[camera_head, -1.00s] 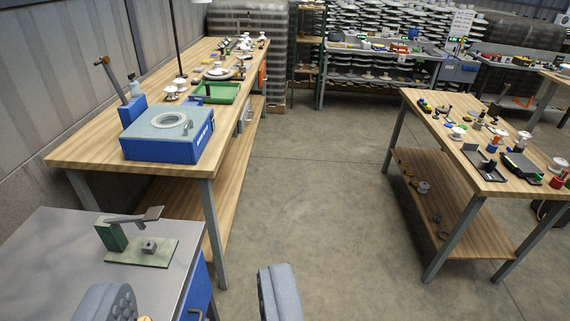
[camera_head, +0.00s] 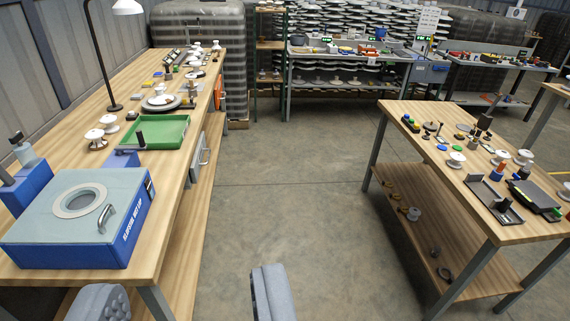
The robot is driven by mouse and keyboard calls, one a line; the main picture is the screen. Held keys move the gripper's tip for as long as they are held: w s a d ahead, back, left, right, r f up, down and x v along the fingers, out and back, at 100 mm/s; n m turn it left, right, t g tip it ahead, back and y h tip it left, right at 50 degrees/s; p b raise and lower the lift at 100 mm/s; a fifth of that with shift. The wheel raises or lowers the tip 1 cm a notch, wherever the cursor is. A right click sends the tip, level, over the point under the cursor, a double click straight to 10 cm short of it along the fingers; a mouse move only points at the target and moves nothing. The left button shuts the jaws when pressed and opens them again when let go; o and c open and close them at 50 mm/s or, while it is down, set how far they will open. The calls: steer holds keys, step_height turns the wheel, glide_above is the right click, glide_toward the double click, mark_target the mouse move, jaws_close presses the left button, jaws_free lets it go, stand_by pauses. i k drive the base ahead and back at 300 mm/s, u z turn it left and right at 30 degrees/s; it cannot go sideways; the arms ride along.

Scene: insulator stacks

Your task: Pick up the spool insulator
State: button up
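My gripper (camera_head: 186,302) shows at the bottom edge as two grey padded fingers, wide apart with nothing between them. It is over the floor and the front of the left bench, away from the small parts. Several small white spool-shaped pieces stand on the right wooden table (camera_head: 440,130), among them a white piece (camera_head: 456,160) near its middle and another white piece (camera_head: 524,157) farther right. White disc-shaped insulators (camera_head: 94,138) also stand on the left bench (camera_head: 150,250). I cannot tell which piece is the spool insulator.
A blue test box (camera_head: 85,220) and a green tray (camera_head: 155,132) sit on the left bench, with a black lamp (camera_head: 108,60) behind. Black trays (camera_head: 490,200) lie on the right table. The concrete floor (camera_head: 285,180) between the benches is clear. Shelves stand at the back.

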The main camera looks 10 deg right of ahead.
mark_target(455, 163)
steer(key=z, duration=0.2)
steer(key=i, duration=1.25)
steer(key=z, duration=0.7)
steer(key=i, duration=1.35)
steer(key=z, duration=0.8)
steer(key=i, duration=1.2)
steer(key=z, duration=0.3)
